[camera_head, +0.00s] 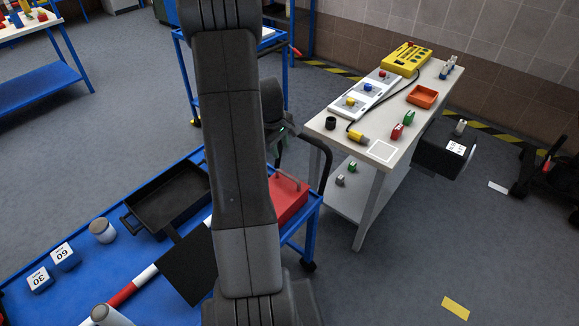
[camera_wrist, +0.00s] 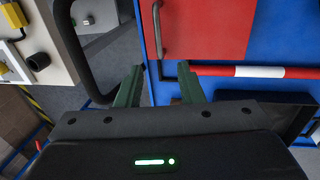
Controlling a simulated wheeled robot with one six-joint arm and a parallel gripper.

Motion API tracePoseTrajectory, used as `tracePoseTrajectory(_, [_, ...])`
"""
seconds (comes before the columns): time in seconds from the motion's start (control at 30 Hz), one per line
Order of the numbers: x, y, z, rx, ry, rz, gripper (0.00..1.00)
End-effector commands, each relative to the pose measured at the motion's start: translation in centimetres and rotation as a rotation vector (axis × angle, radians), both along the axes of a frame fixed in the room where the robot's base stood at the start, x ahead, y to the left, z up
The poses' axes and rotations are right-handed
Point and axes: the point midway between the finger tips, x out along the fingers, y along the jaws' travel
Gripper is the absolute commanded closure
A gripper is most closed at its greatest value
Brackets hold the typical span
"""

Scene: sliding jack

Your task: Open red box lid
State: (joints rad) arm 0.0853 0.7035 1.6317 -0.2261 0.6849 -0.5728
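The red box (camera_head: 289,202) sits at the right end of the blue cart, partly hidden behind my arm in the head view. Its flat red lid looks closed and has a grey bar handle (camera_head: 286,180). In the wrist view the red lid (camera_wrist: 215,30) fills the upper middle, with the handle (camera_wrist: 157,28) along its left side. My gripper (camera_wrist: 160,82) is open, with two green fingers apart and nothing between them. The fingertips point toward the lid's near left corner and look apart from the handle. In the head view my gripper is mostly hidden behind my arm.
The blue cart (camera_head: 70,296) also holds a black tray (camera_head: 168,196), a red-and-white rod (camera_head: 133,287), jars and blue weights. Its black push handle (camera_wrist: 82,60) loops close left of my fingers. A white workbench (camera_head: 346,134) stands right; grey floor lies between.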

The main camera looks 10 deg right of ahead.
Motion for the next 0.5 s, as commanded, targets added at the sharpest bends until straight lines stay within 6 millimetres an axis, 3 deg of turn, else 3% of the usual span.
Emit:
tracePoseTrajectory(0.23, [0.6, -0.4, -1.9, -0.003, 0.004, 0.007, 0.66])
tracePoseTrajectory(0.5, [1.0, -1.0, -6.4, -0.002, 0.006, 0.007, 0.66])
